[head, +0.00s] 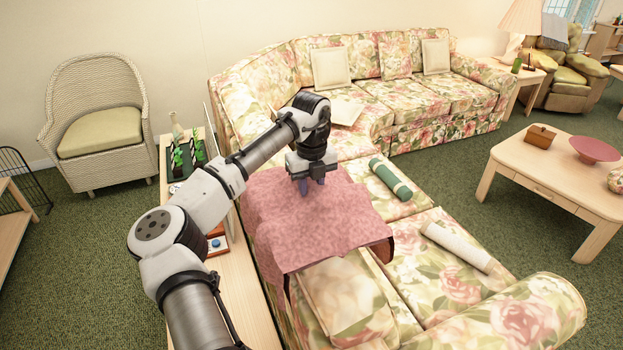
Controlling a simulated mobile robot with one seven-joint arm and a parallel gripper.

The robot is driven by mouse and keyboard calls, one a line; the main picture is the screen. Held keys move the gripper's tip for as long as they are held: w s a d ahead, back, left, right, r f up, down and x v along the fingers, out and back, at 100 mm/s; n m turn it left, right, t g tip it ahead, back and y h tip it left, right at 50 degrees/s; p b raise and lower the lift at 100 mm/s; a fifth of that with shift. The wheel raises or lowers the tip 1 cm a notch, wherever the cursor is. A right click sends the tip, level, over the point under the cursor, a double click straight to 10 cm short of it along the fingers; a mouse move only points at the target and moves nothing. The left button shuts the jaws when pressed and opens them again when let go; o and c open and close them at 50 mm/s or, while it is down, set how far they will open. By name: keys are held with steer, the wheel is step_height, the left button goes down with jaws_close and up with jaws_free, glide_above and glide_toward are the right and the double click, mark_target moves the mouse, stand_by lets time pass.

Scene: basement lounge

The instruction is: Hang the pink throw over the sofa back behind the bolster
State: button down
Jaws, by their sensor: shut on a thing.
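The pink throw (290,238) is spread over the near left section of the floral sofa (478,318), across the line of its back. Its near right edge stands out, with a darker underside showing. My gripper (313,190) points down and is shut on the throw near its far edge. I cannot tell how much of the throw rests on the sofa back, which it hides here. A green roll (390,179) and a cream roll (458,246) lie on the seat to the right of the throw; I cannot tell which is the bolster.
A cream cushion (345,298) leans just in front of the throw. A narrow wooden table (245,285) with bottles and plants stands behind the sofa, under my arm.

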step_height(320, 180, down, 11)
steer(key=b, duration=0.9)
steer(key=shift+r, duration=0.15)
steer(key=c, duration=1.1)
jaws_free()
steer(key=shift+o, duration=0.2)
step_height(320, 180, up, 14)
steer(key=shift+f+b, duration=0.1)
steer(key=shift+b, duration=0.65)
